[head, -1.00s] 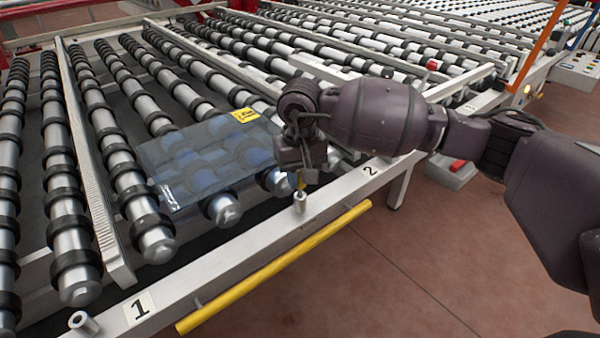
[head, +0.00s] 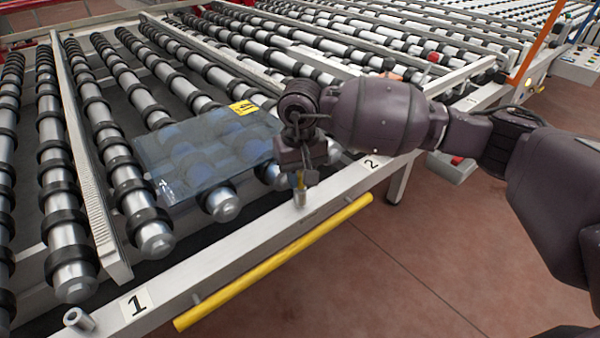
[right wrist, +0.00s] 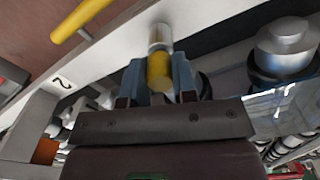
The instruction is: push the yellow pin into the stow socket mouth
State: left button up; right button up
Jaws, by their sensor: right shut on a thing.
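My right gripper (head: 304,181) is shut on the yellow pin (head: 299,181), pointing down at the front rail of the roller table. The pin's lower end meets the mouth of a short metal socket (head: 300,198) on that rail, beside the label 2. How deep the pin sits in it cannot be told. In the right wrist view the pin (right wrist: 159,71) shows between the two fingers (right wrist: 158,80), in line with the socket (right wrist: 160,36). A second metal socket (head: 78,319) stands empty near the label 1. My left gripper is out of view.
A glass sheet (head: 205,160) with a yellow label lies on the rollers just left of my gripper. A yellow bar (head: 275,262) runs along the front below the rail (head: 235,258).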

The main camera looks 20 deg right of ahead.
jog(key=shift+f, duration=0.3)
jog(key=shift+f, duration=0.2)
jog(key=o, duration=0.8)
jog(key=shift+o, duration=1.1)
